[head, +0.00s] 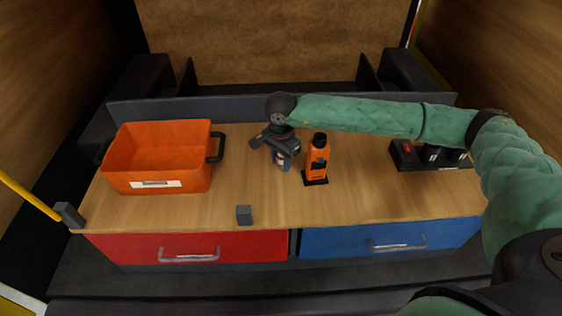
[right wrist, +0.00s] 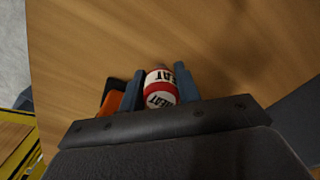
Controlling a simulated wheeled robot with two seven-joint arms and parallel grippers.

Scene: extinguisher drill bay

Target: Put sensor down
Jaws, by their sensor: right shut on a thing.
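The sensor (right wrist: 161,88) is a small red and white cylinder with "HEAT" lettering. It sits between the two blue-grey fingers of my right gripper (right wrist: 160,90), which is shut on it. In the head view my right gripper (head: 285,158) points down over the middle of the wooden worktop (head: 210,212), just left of an orange device. Only a small red and white part of the sensor (head: 279,158) shows there. I cannot tell whether its lower end touches the worktop. My left gripper is not in view.
The orange device (head: 318,158) stands upright on a dark base close to my right gripper. An orange bin (head: 160,180) is at the left. A small grey block (head: 244,214) lies near the front edge. A black holder (head: 408,155) is at the right. The front middle-right is clear.

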